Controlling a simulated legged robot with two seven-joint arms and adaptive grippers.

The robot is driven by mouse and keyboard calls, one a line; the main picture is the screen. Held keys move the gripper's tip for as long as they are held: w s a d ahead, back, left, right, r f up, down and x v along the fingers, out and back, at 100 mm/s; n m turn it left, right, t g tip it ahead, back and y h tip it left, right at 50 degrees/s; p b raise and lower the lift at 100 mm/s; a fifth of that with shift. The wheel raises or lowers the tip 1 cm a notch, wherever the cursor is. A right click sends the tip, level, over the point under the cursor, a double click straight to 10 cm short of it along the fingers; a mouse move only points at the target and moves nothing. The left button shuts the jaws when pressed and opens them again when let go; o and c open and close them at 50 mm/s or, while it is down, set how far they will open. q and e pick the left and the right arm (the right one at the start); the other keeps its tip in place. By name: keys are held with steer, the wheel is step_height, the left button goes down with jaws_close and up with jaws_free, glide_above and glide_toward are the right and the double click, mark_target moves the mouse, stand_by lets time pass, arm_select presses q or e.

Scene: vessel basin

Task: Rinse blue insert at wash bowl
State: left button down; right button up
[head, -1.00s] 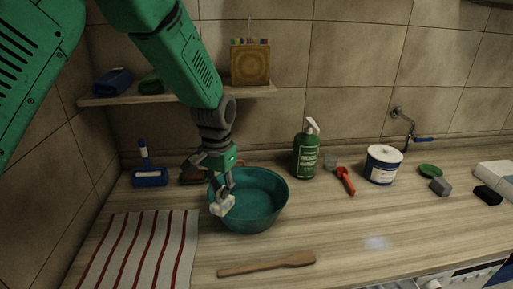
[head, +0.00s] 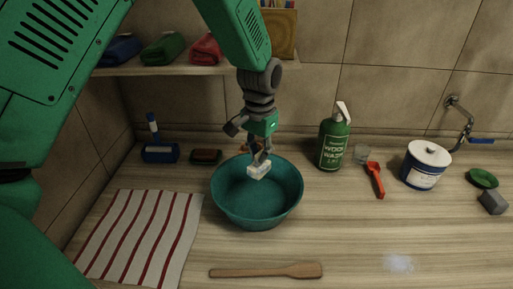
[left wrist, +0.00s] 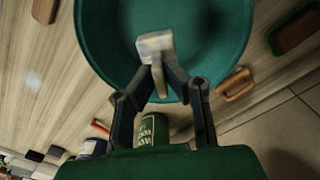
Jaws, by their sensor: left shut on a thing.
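The teal wash bowl (head: 257,210) stands on the wooden counter. It also fills the top of the left wrist view (left wrist: 95,40). My left gripper (head: 260,160) points down over the bowl, toward its back half. It is shut on a pale, off-white block (head: 259,171), which also shows between the fingertips in the left wrist view (left wrist: 155,45). The block is over the bowl's opening; I cannot tell whether it touches any water. The held block does not look blue. A blue holder (head: 160,154) with an upright blue and white item stands at the back left.
A striped towel (head: 145,235) lies left of the bowl and a wooden spatula (head: 265,271) in front. A shelf (head: 160,70) with folded cloths hangs above.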

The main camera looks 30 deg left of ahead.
arm_select(q)
steer(key=f, duration=0.2)
steer(key=shift+d+f, duration=0.3)
step_height(320, 180, down, 9)
steer(key=b, duration=0.5)
steer(key=shift+r, duration=0.2)
steer(key=shift+a+f+b, duration=0.1)
steer(key=shift+f+b, duration=0.15)
steer(key=shift+b, duration=0.05)
steer(key=shift+a+f, duration=0.45)
steer(key=shift+a, duration=0.05)
steer(key=shift+a+f+b, duration=0.15)
steer(key=shift+a+b, duration=0.15)
steer(key=shift+a, duration=0.1)
steer(key=shift+d, duration=0.35)
steer(key=shift+d+r, duration=0.25)
steer(key=shift+d, duration=0.25)
steer(key=shift+a+f, duration=0.2)
steer(key=shift+a, duration=0.6)
steer(key=shift+d+r, duration=0.15)
steer(key=shift+d, duration=0.55)
steer(key=shift+a, duration=0.6)
arm_select(e)
step_height(320, 180, down, 6)
steer(key=shift+a, duration=0.2)
